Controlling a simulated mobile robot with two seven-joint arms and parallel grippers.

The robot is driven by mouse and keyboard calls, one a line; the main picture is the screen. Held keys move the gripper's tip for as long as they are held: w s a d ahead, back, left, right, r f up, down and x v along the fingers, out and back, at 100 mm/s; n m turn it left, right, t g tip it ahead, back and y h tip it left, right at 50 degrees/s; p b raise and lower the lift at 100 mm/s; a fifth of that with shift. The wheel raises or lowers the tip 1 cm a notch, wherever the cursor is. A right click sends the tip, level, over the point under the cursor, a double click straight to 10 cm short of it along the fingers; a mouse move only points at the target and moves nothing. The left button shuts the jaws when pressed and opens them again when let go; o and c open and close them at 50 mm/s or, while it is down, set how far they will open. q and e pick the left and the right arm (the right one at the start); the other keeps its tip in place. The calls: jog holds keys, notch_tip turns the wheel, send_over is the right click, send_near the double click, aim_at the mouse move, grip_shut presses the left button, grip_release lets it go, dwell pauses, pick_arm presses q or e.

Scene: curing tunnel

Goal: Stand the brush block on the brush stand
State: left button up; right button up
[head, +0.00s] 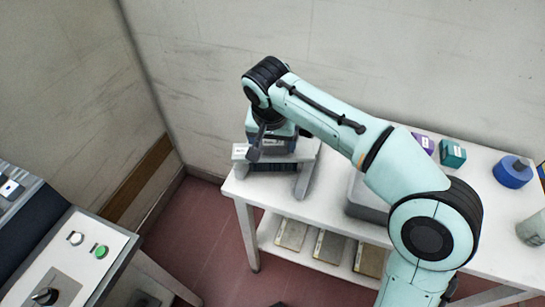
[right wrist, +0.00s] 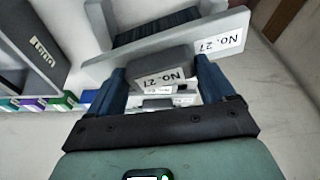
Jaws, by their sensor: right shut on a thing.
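My right gripper (right wrist: 163,85) is shut on the brush block (right wrist: 155,70), a grey block with a white "No. 27" label, seen between its two blue fingers. In the head view my right gripper (head: 268,140) is over the brush stand (head: 305,175), a pale grey stand at the table's left end. In the right wrist view the stand (right wrist: 190,36) has a "No. 27" label and a dark ribbed part between its walls. The gripper hides most of the block in the head view, and I cannot tell whether the block touches the stand. My left gripper is not in view.
The white table (head: 480,235) also carries a grey bin (head: 362,208) partly behind my arm, a purple box (head: 424,143), a teal box (head: 452,153) and a blue round object (head: 513,173). Panels lie on its lower shelf. A control console (head: 85,255) stands at left; walls close the back.

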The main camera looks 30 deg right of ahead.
aim_at(273, 153)
jog(key=shift+f+b, duration=0.55)
jog(key=shift+f, duration=1.8)
jog(key=shift+f, duration=0.1)
jog(key=o, duration=1)
jog(key=p+v, duration=0.3)
jog(key=v, duration=0.9)
